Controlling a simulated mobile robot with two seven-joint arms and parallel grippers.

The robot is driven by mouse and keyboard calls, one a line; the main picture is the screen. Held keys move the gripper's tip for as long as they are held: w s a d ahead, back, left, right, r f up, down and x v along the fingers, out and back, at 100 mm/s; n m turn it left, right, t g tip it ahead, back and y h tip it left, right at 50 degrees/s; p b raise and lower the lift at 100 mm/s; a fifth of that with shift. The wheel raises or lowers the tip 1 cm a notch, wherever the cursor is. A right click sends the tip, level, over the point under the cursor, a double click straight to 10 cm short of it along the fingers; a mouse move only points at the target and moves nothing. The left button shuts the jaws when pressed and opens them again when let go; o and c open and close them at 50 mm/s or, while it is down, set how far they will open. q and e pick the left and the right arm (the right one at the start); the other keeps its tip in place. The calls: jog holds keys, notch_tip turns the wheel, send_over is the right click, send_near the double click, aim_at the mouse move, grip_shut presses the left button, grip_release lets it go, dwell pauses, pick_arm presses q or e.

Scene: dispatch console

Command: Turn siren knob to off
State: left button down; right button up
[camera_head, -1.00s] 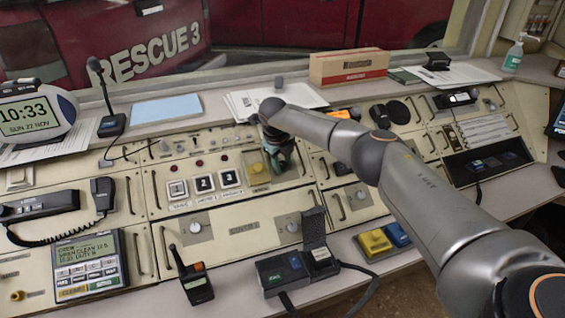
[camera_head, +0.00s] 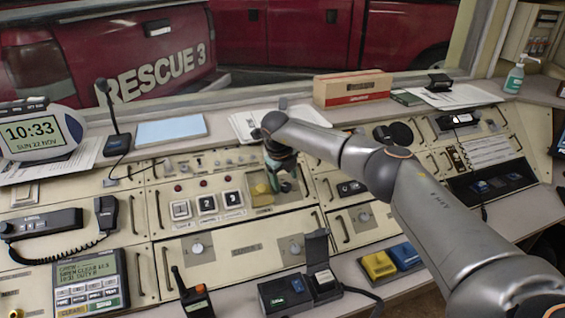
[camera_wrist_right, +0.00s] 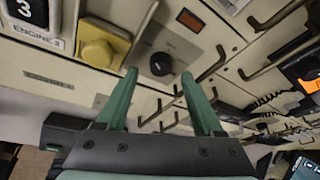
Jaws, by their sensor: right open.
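A round black knob on a grey dial plate (camera_wrist_right: 160,63) shows in the right wrist view, on the cream panel; I take it for the siren knob, though its label is not readable. My right gripper (camera_wrist_right: 158,76) is open, with its green fingertips on either side of the knob's lower part in that view. I cannot tell whether they touch it. In the head view my right gripper (camera_head: 286,176) is over the console's middle panel and hides the knob there. My left gripper is not in view.
A yellow square button (camera_wrist_right: 103,43) sits close left of the knob, and an orange indicator (camera_wrist_right: 190,20) above it. Metal drawer handles (camera_wrist_right: 213,64) stick out to the right. Numbered switches (camera_head: 207,204) and a desk unit with a raised lid (camera_head: 318,250) are nearby.

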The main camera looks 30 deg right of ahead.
jog(key=v, duration=1)
jog(key=shift+b, duration=0.3)
